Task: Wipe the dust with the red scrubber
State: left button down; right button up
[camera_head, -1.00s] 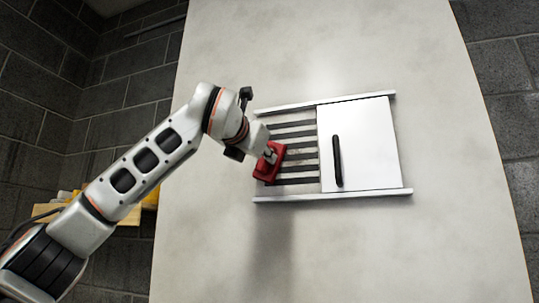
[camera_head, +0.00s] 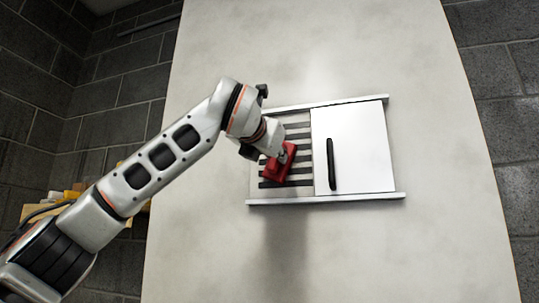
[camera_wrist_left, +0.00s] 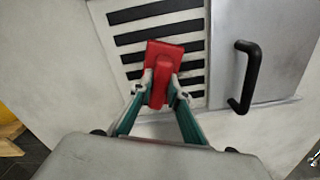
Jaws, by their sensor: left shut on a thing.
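The red scrubber (camera_head: 279,166) is in my left gripper (camera_head: 284,151), over the dark-slotted vent at the left of the panel. In the left wrist view the scrubber (camera_wrist_left: 163,66) stands between the two fingers of my left gripper (camera_wrist_left: 160,92), which are shut on its handle. The slotted vent (camera_wrist_left: 128,40) runs behind it; the scrubber covers part of the slots. I cannot tell for sure whether the scrubber touches the slats. No dust can be clearly made out on the vent. My right gripper is in neither view.
A white sliding door (camera_head: 352,150) with a black vertical handle (camera_head: 331,164) covers the right side of the panel, between an upper rail (camera_head: 330,102) and a lower rail (camera_head: 330,199). A pale wall (camera_head: 300,50) surrounds it. A wooden shelf with yellow items (camera_head: 62,200) is at the left.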

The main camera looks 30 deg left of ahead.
pick_arm(q)
jog(key=shift+w+d, duration=0.25)
jog(key=shift+d, duration=0.8)
jog(key=shift+w+d, duration=0.25)
jog(key=shift+d, duration=0.75)
jog(key=shift+d+f, duration=0.2)
jog(key=shift+d, duration=0.1)
jog(key=shift+s+a+r+b, duration=0.15)
jog(key=shift+s+a+b, duration=0.15)
jog(key=shift+a, duration=0.2)
jog(key=shift+s+a, duration=0.15)
jog(key=shift+a, duration=0.85)
jog(key=shift+s+a, duration=0.1)
jog(key=shift+a, duration=0.9)
jog(key=shift+s+a, duration=0.2)
jog(key=shift+a, duration=0.9)
jog(key=shift+s+a, duration=0.2)
jog(key=shift+a, duration=0.85)
jog(key=shift+s, duration=0.1)
